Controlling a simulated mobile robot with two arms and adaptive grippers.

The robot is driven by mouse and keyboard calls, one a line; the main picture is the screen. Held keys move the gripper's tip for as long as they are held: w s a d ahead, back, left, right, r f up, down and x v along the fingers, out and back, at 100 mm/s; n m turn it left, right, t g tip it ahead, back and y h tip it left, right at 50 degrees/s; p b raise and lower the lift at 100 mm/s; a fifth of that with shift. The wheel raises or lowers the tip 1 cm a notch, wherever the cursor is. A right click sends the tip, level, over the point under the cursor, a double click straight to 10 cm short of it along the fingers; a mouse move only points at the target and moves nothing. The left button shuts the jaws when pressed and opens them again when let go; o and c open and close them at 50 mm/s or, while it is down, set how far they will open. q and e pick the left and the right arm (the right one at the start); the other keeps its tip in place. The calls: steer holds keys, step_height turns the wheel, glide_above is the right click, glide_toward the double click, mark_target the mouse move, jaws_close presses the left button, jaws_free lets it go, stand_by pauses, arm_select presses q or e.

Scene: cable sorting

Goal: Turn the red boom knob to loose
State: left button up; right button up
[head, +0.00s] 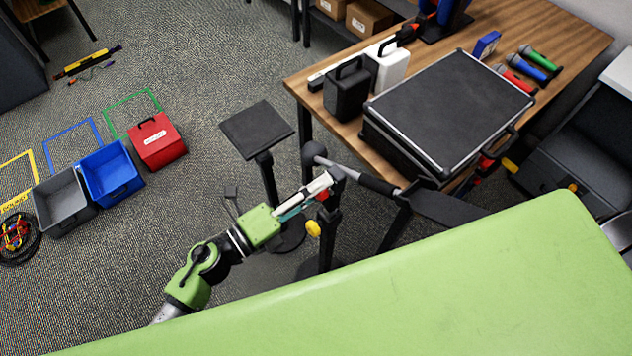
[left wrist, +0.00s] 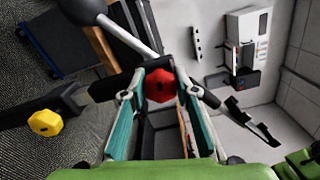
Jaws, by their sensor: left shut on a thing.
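The red boom knob (head: 322,195) is at the top of a black stand, where the boom (head: 375,183) crosses it. It is largely hidden by my gripper in the head view. In the left wrist view the red knob (left wrist: 160,85) shows face-on as a faceted knob between the two fingers. My left gripper (head: 320,188) is shut on it, with a finger on each side; the fingers also show in the left wrist view (left wrist: 161,80). No loose or tight marking is readable. My right gripper is not in view.
A yellow knob (head: 313,228) sits lower on the stand; it also shows in the left wrist view (left wrist: 45,122). A wooden table (head: 570,35) with a large black case (head: 450,110) stands behind the boom. A small black-topped stand (head: 257,128) is left of it. Bins stand further left.

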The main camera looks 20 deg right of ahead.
arm_select(q)
steer(key=shift+n+p, duration=0.6)
steer(key=shift+n, duration=0.7)
steer(key=o, duration=1.1)
steer(key=shift+c, duration=0.2)
steer(key=shift+d+f, duration=0.1)
steer(key=v, duration=0.8)
